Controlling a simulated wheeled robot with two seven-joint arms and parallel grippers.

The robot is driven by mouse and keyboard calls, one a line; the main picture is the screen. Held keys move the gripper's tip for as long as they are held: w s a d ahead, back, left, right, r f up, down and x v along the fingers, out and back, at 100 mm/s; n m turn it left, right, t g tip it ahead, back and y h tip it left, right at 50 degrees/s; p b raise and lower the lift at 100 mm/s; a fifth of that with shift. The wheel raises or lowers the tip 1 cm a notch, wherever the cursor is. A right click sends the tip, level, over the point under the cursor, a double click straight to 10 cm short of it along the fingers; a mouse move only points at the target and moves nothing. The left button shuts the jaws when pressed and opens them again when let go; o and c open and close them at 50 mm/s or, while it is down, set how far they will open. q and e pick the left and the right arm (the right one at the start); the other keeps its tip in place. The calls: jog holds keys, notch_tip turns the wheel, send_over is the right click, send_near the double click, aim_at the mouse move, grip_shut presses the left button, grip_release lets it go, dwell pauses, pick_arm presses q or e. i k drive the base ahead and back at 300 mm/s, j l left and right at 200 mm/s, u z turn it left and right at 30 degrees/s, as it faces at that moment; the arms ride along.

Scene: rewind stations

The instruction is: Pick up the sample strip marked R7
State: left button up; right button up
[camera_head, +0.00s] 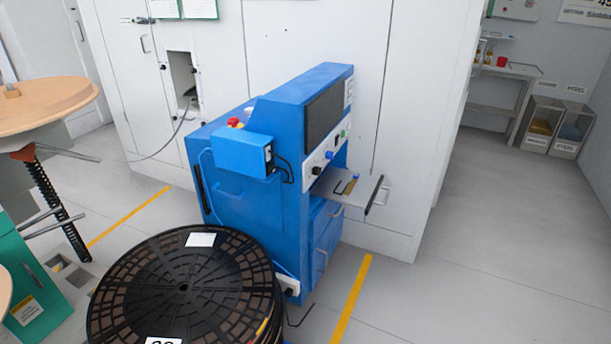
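I cannot make out a sample strip marked R7 in the head view. A blank-looking white label (201,239) lies on top of a large black reel (150,280) at the lower left. A second white label (164,341) with dark print is cut off by the bottom edge and I cannot read it fully. Neither of my grippers is in view.
The blue machine (235,200) with a dark screen stands mid-view against white cabinets (290,35). A round wooden top (40,105) and a green cabinet (30,290) are at left. Clear bins (540,125) and a shelf (510,68) stand back right. The right floor is clear.

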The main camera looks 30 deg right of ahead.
aim_at(356, 177)
jog(key=i+l+u, duration=0.2)
jog(key=l+u, duration=0.2)
jog(key=l, duration=0.4)
jog(key=i+l+u, duration=0.1)
jog(key=l+u, duration=0.25)
jog(key=l, duration=0.5)
jog(key=l+u, duration=0.4)
jog(key=l, duration=0.45)
